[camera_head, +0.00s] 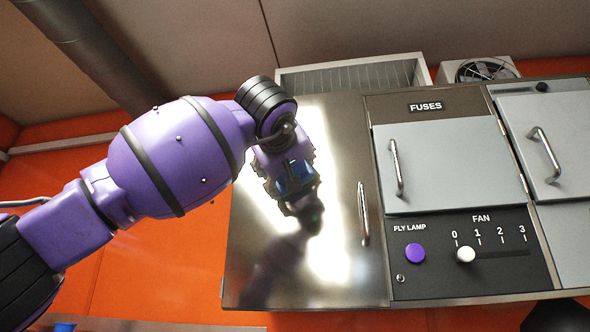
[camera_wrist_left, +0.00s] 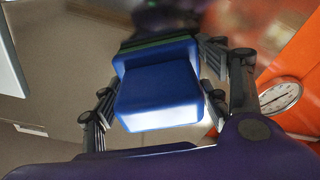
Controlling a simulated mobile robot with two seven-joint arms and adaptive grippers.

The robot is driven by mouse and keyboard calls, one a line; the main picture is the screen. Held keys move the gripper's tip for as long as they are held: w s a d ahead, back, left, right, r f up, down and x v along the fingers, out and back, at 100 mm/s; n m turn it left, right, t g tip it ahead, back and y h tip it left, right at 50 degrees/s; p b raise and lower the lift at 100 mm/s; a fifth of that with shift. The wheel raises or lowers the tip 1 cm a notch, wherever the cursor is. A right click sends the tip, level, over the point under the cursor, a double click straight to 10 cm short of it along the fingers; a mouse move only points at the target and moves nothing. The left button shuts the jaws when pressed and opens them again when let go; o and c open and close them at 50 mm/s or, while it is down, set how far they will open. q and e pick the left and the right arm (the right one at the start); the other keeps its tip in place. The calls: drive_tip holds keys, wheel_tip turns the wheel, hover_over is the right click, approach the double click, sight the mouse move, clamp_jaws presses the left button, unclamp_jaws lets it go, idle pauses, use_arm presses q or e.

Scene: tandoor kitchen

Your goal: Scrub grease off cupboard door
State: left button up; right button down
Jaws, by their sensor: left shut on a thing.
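The cupboard door (camera_head: 335,275) is the shiny brown-grey steel panel left of the fuse panel, with a vertical handle (camera_head: 363,213) at its right edge. It looks shut and carries bright glare and a dark reflection of my arm. My left gripper (camera_head: 297,190) is in front of the door's middle, shut on a blue scrubber (camera_wrist_left: 160,90). In the left wrist view the scrubber sits between both fingers, with a dark green pad (camera_wrist_left: 160,48) on its far side. I cannot tell whether the pad touches the door. No grease marks stand out. My right gripper is not in view.
Right of the door are the fuse cupboard (camera_head: 450,165), a purple fly lamp button (camera_head: 415,253) and a fan slider (camera_head: 466,255). A vent box (camera_head: 355,75) and a fan (camera_head: 485,70) stand above. A round dial (camera_wrist_left: 280,97) is on the orange wall.

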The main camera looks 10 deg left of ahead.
sight(261, 179)
use_arm(q)
drive_tip(key=shift+w+a, duration=0.2)
drive_tip(key=shift+a, duration=3.45)
drive_tip(key=shift+s, duration=3)
drive_tip(key=s, duration=0.3)
